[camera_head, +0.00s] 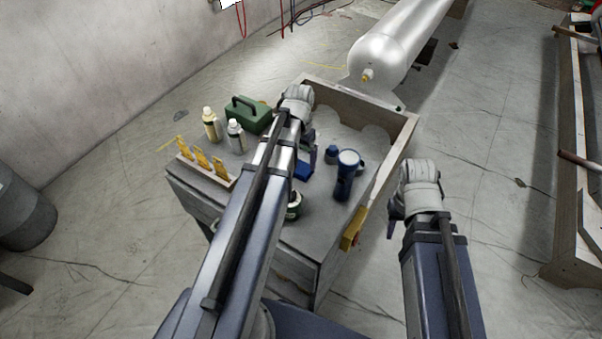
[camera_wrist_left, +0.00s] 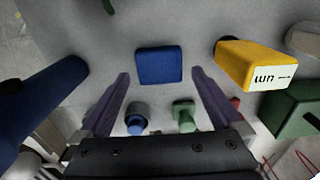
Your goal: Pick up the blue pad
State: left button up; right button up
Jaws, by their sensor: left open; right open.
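The blue pad (camera_head: 303,171) lies flat on the grey top of a workbench in the head view, partly hidden by my left arm. In the left wrist view the blue pad (camera_wrist_left: 159,64) is a rounded blue square, fully visible. My left gripper (camera_wrist_left: 161,74) is open, with one finger on each side of the pad in that picture. Its fingers look apart from the pad; the exact height cannot be told. My left gripper (camera_head: 308,140) is mostly hidden by its arm in the head view. My right gripper (camera_head: 393,222) hangs to the right of the bench, away from the pad.
A blue flashlight (camera_head: 347,174) stands right of the pad. A green toolbox (camera_head: 248,114), two bottles (camera_head: 211,124) and a rack of yellow-handled tools (camera_head: 203,160) are on the left. A wooden rim (camera_head: 350,103) edges the bench's back. A yellow block (camera_wrist_left: 255,65) is near the pad.

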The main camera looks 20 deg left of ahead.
aim_at(301, 167)
pick_arm(q)
jog(key=shift+w+d+f+b, duration=0.1)
jog(key=shift+w+f+b, duration=0.05)
jog(key=shift+f+b, duration=1.2)
jog(key=shift+w+f+b, duration=0.1)
jog(key=shift+f+b, duration=1.15)
jog(key=shift+f, duration=0.05)
jog(key=shift+r, duration=0.1)
jog(key=c, duration=1.1)
jog(key=shift+r, duration=0.1)
notch_tip(301, 167, up, 10)
jog(key=p, duration=1)
